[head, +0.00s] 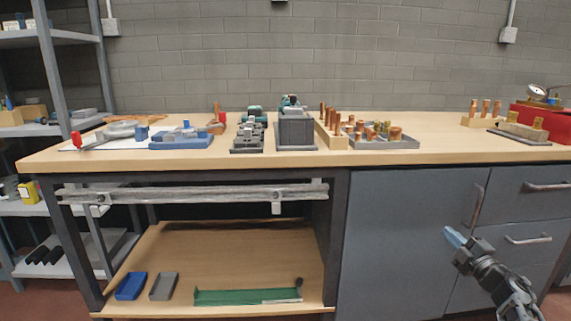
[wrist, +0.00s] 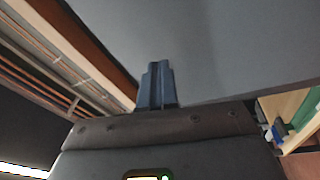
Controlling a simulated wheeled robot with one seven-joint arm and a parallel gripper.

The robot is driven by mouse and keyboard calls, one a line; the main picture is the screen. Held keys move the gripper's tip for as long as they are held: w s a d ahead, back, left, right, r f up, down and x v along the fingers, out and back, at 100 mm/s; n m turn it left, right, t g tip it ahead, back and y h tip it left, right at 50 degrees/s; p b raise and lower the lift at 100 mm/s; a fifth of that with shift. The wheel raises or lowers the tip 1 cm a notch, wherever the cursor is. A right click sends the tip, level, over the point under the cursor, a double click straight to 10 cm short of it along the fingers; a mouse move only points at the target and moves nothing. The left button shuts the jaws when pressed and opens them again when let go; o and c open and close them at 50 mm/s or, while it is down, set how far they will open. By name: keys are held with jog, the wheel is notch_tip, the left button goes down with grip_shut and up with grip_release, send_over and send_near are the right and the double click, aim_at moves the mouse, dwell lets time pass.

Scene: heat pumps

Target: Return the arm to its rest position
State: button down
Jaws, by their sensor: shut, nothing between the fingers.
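My gripper (head: 452,236) shows at the lower right of the head view, in front of the grey cabinet doors and below the tabletop. Its blue fingers are shut together with nothing between them. My arm reaches in from the bottom right corner. In the wrist view the shut blue fingers (wrist: 156,86) stand at the middle, against a plain grey surface. The gripper is apart from everything on the bench.
Below are grey cabinets (head: 400,230) with handles and an open lower shelf (head: 230,245). A metal rack (head: 55,90) stands at left.

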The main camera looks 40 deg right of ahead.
jog(key=w+a+f+m+t, duration=0.1)
jog(key=w+a+f+m, duration=0.15)
jog(key=a, duration=1.05)
jog(key=w+a+f+m, duration=0.2)
jog(key=w+a+f, duration=0.1)
jog(key=a, duration=1.1)
jog(key=s+a+m+y, duration=0.15)
jog(key=s+a, duration=0.25)
jog(key=a, duration=0.6)
jog(key=s+a+m+y, duration=0.15)
jog(key=s+a, duration=0.35)
jog(key=a, duration=0.5)
jog(key=s+a+r+m+g+y, duration=0.1)
jog(key=s+a+r+y, duration=0.1)
jog(key=s+a+r, duration=0.35)
jog(key=s+a+r+g+y, duration=0.1)
jog(key=s+a+r+y, duration=0.1)
jog(key=s, duration=0.6)
jog(key=s+a+r+m+g+y, duration=0.1)
jog(key=s+a+r+y, duration=0.1)
jog(key=s+a+r, duration=0.3)
notch_tip(320, 180, up, 16)
jog(key=s+p, duration=0.1)
jog(key=p, duration=1.6)
jog(key=shift+s+d+g, duration=0.3)
jog(key=shift+d, duration=0.15)
